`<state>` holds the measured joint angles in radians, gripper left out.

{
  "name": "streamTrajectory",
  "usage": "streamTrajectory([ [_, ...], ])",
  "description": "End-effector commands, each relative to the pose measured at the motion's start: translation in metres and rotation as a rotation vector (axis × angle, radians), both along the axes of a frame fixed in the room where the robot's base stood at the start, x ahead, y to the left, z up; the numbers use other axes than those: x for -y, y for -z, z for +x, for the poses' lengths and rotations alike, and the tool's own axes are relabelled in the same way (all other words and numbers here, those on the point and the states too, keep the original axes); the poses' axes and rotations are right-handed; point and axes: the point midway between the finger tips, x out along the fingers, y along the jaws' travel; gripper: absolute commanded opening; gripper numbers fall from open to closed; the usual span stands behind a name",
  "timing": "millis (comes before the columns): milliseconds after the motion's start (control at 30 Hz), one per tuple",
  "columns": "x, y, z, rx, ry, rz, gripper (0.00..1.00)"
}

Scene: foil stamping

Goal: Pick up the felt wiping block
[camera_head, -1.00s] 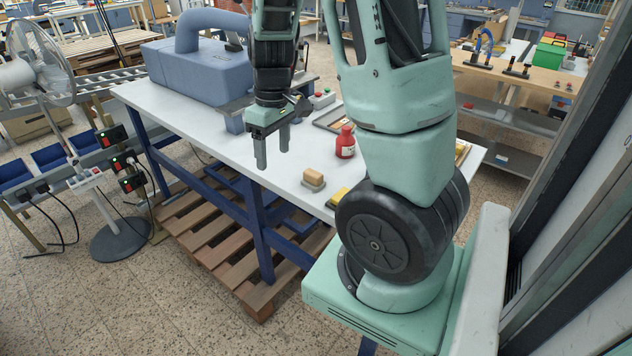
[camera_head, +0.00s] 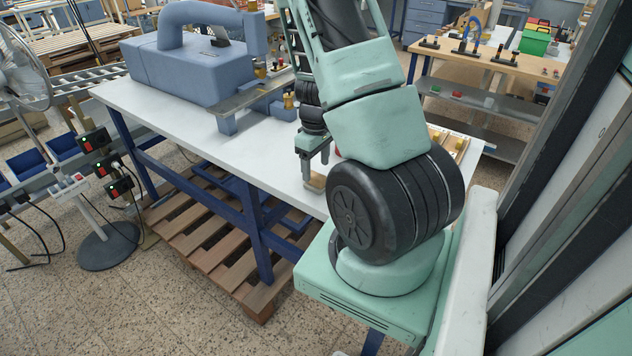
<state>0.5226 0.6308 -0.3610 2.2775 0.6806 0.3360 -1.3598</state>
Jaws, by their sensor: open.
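The felt wiping block (camera_head: 315,184) is a small tan block near the front edge of the white table (camera_head: 240,155). It is partly hidden by my gripper and arm. My gripper (camera_head: 315,168) points down right at the block, with its jaws open. One finger shows at the block's left end and the other farther back. I cannot tell whether the fingers are around the block or just above it, or whether they touch it.
A big blue-grey press (camera_head: 185,70) stands on the table at the back left. A sliver of a red bottle (camera_head: 337,151) shows behind my arm. Wooden pallets (camera_head: 220,245) lie under the table. The table's left front part is clear.

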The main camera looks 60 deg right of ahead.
Motion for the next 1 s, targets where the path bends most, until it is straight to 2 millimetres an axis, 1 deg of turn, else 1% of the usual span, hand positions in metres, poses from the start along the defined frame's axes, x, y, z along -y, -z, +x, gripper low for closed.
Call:
streamTrajectory([
  [167,0.001,0.010,0.000,-0.002,0.001,0.001,0.66],
  [400,0.004,0.043,0.001,-0.002,0.001,0.003,0.66],
  [500,0.004,0.051,0.002,0.000,0.001,0.002,0.66],
  [767,0.004,0.054,0.002,0.001,0.000,0.000,0.66],
  [800,0.004,0.054,0.002,0.001,0.000,0.001,0.61],
  [867,0.004,0.054,0.002,0.001,0.000,0.001,0.44],
  [900,0.004,0.054,0.002,0.001,0.000,0.001,0.33],
  [967,0.004,0.054,0.002,0.001,0.000,0.001,0.17],
  [1000,0.004,0.054,0.002,0.001,0.000,0.001,0.17],
])
